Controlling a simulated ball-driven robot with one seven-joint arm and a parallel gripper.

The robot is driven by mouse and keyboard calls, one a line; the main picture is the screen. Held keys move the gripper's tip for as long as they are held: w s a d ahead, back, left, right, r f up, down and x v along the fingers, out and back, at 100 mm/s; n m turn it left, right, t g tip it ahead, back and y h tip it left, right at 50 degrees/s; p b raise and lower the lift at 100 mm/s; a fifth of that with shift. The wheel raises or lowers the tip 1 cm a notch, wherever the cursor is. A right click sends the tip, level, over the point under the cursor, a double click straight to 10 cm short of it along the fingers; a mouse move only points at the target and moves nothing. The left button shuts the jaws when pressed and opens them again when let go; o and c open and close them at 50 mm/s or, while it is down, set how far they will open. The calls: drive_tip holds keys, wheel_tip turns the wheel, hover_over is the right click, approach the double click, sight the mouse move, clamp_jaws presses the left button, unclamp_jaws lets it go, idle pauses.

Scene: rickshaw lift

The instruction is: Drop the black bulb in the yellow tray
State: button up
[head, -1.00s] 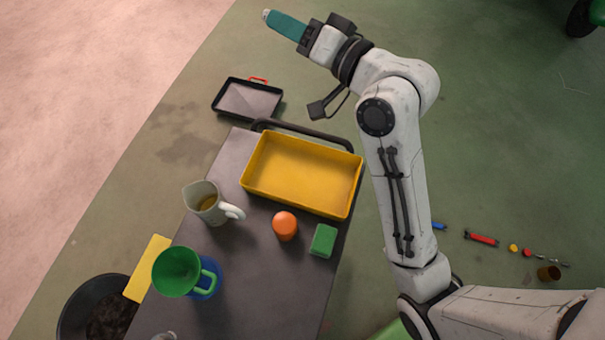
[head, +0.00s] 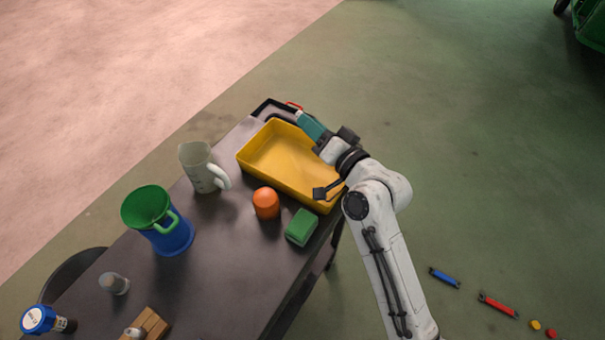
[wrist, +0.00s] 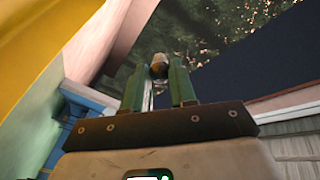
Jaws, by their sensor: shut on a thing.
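The yellow tray (head: 268,152) lies at the far end of the dark table, and the part of it that shows looks empty. My gripper (head: 303,118), with teal fingers, reaches over the tray's far right side in the head view; its height above the tray is hard to judge. In the wrist view my gripper (wrist: 159,85) is shut on a small rounded dark thing with a tan patch, which looks like the black bulb (wrist: 158,66). The bulb cannot be made out in the head view. A yellow surface (wrist: 35,45) fills the wrist view's upper left.
An orange rounded thing (head: 265,203) and a green block (head: 301,228) stand near the tray's near side. A pale jug (head: 199,168) and a green funnel (head: 147,206) on a blue vessel (head: 174,238) are left. A black pan (head: 262,107) lies behind the tray.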

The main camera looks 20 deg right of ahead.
wheel_tip(320, 180, down, 6)
drive_tip(key=b, duration=0.4)
drive_tip(key=shift+r+b, duration=0.15)
drive_tip(key=shift+b, duration=0.25)
drive_tip(key=o, duration=0.9)
drive_tip(key=shift+c, duration=0.2)
drive_tip(key=b+v, duration=0.2)
drive_tip(key=v, duration=0.8)
drive_tip(key=shift+s, duration=0.35)
drive_tip(key=shift+d, duration=0.1)
